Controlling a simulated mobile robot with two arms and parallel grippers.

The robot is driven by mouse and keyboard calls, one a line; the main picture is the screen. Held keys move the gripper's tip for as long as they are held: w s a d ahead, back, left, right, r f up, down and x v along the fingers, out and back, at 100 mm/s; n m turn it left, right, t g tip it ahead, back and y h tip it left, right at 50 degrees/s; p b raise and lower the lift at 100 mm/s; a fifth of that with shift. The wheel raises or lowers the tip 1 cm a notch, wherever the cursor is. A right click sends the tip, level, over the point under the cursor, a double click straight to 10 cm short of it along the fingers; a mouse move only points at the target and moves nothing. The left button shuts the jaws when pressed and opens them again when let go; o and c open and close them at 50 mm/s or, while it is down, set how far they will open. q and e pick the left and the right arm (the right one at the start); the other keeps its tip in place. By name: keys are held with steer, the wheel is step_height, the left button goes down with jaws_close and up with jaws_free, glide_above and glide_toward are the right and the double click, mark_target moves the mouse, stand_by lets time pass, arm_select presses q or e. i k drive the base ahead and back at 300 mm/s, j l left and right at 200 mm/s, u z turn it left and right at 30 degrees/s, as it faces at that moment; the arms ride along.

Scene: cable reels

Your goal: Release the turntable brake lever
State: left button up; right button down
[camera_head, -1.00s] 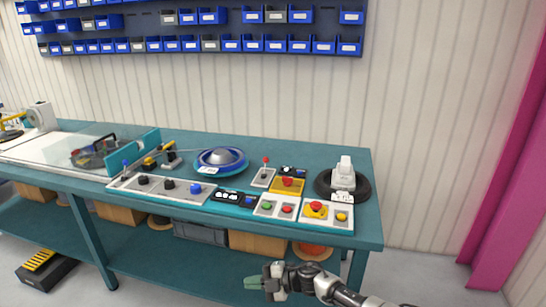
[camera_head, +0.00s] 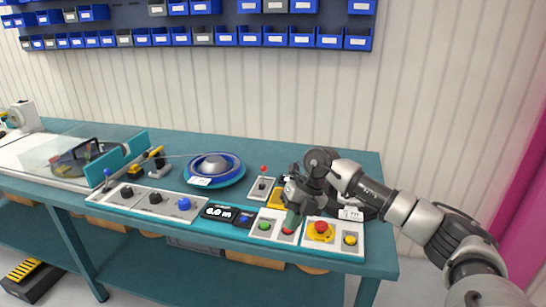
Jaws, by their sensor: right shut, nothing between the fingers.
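A lever with a red knob (camera_head: 264,169) stands upright on a small white plate (camera_head: 260,190), just right of the blue turntable (camera_head: 228,179). A grey reel hub (camera_head: 211,163) sits on the turntable. My right gripper (camera_head: 291,222) is shut and empty. It points down over the white panel with the green button (camera_head: 265,225) and red button (camera_head: 288,230), to the right of and nearer than the lever, apart from it. The gripper and wrist hide part of the yellow box behind them. My left gripper is out of view.
A red-on-yellow emergency button (camera_head: 320,229) is right of my gripper. A display (camera_head: 219,212) and a knob panel (camera_head: 131,200) line the front of the teal bench (camera_head: 290,148). A dark reel stand (camera_head: 367,209) is behind my wrist. Blue bins (camera_head: 277,38) hang behind.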

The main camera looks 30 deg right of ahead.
mark_target(264, 168)
steer(key=i+l, duration=1.25)
steer(key=l, duration=0.1)
